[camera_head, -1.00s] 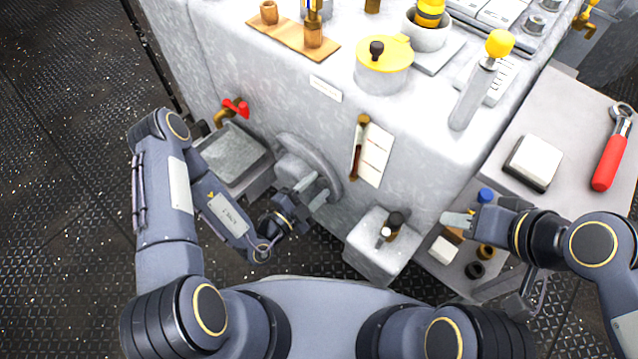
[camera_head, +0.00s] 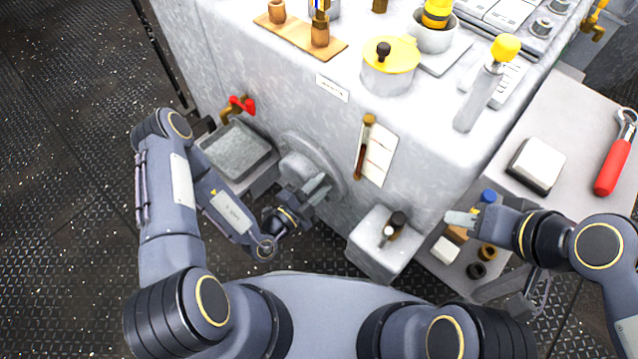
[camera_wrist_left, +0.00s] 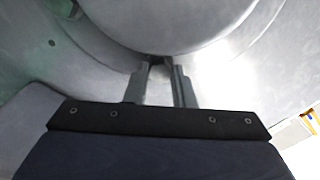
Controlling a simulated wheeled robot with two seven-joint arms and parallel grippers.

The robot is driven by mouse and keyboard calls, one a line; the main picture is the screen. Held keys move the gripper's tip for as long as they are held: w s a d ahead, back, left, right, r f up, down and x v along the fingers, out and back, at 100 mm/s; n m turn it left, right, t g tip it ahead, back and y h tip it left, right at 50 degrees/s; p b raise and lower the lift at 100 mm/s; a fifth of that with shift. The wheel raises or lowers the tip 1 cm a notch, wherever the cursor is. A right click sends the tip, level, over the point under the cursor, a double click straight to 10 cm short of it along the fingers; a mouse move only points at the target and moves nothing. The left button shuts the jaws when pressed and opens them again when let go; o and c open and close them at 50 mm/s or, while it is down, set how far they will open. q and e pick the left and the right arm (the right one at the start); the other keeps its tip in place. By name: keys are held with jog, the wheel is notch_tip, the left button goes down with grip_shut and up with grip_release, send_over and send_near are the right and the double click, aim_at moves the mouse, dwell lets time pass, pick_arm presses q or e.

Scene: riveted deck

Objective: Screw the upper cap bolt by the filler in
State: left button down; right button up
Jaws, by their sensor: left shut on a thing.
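A round grey cap (camera_head: 300,165) with a raised rim sits low on the front of the pale machine, and it fills the top of the left wrist view (camera_wrist_left: 180,20). My left gripper (camera_head: 325,186) is at the cap's lower right side. In the left wrist view its two fingers (camera_wrist_left: 160,66) come close together at the cap's edge. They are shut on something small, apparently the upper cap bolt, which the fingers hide. My right gripper (camera_head: 460,217) is over the lower shelf at the right, away from the cap; I cannot tell how far its fingers are apart.
A red-handled tap (camera_head: 241,105) stands over a grey basin (camera_head: 236,150) left of the cap. A brown sight tube (camera_head: 364,148) is on the machine's front. A pale box (camera_head: 385,245) juts out to the right. A red-handled wrench (camera_head: 614,160) lies on the side table.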

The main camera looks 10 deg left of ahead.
pick_arm(q)
jog(key=m+p, duration=0.2)
jog(key=m, duration=0.1)
jog(key=shift+r+m, duration=0.15)
jog(key=shift+m, duration=0.15)
jog(key=shift+m+p, duration=0.9)
jog(key=shift+m, duration=0.1)
jog(key=shift+f, duration=0.2)
jog(key=c, duration=1.2)
grip_release()
jog(key=p+v, duration=0.1)
jog(key=v, duration=0.7)
